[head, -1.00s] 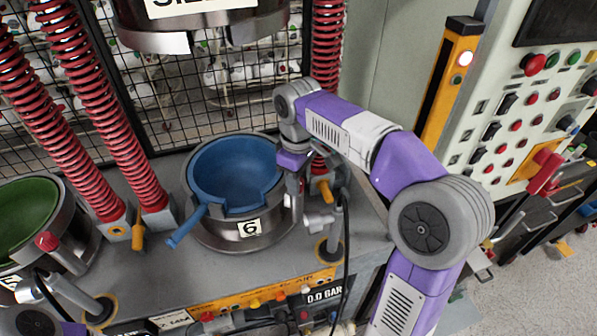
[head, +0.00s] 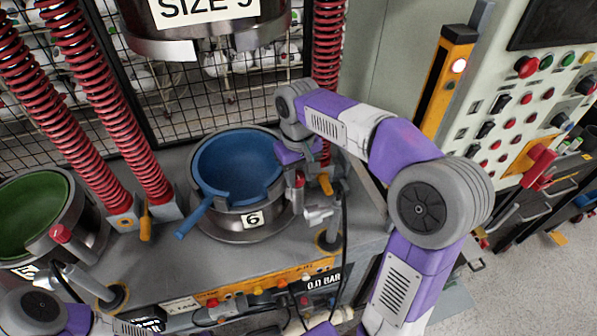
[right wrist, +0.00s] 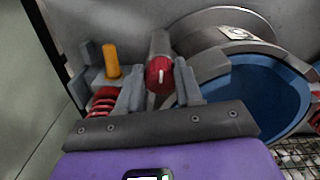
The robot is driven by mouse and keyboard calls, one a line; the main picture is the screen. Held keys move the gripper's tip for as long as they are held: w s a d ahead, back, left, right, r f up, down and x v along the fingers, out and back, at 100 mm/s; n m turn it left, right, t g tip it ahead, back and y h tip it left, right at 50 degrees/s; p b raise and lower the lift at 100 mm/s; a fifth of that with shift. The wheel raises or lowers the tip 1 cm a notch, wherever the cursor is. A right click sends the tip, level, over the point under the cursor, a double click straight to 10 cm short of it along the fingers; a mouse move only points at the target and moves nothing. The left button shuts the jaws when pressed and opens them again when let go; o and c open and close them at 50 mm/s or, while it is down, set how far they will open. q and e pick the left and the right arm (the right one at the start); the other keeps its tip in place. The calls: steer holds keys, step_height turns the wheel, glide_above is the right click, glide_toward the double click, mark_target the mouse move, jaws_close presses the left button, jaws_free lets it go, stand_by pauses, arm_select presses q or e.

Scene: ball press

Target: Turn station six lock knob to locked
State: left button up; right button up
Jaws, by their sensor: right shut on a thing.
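The station six mould is a metal ring with a blue bowl (head: 238,165) and a label "6" (head: 252,219). The blue bowl also shows in the right wrist view (right wrist: 262,92). A red lock knob (right wrist: 158,72) with a white mark sits on a grey cylinder beside the ring. The mark runs roughly upright in the right wrist view. My right gripper (right wrist: 159,88) has its grey fingers on either side of the knob and is shut on it. In the head view my right gripper (head: 298,168) is at the ring's right side, partly hidden by my wrist. My left gripper is out of view.
A green bowl (head: 30,213) in a neighbouring station stands at the left. An orange peg (head: 325,184) stands close to my right gripper. A control panel (head: 530,110) is at the right. The upper press part (head: 200,42) hangs above the blue bowl.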

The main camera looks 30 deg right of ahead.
mark_target(299, 176)
stand_by(0.3)
steer(key=o, duration=1)
steer(key=shift+o, duration=0.2)
step_height(299, 176, up, 8)
steer(key=shift+f+p, duration=0.2)
steer(key=shift+p, duration=0.9)
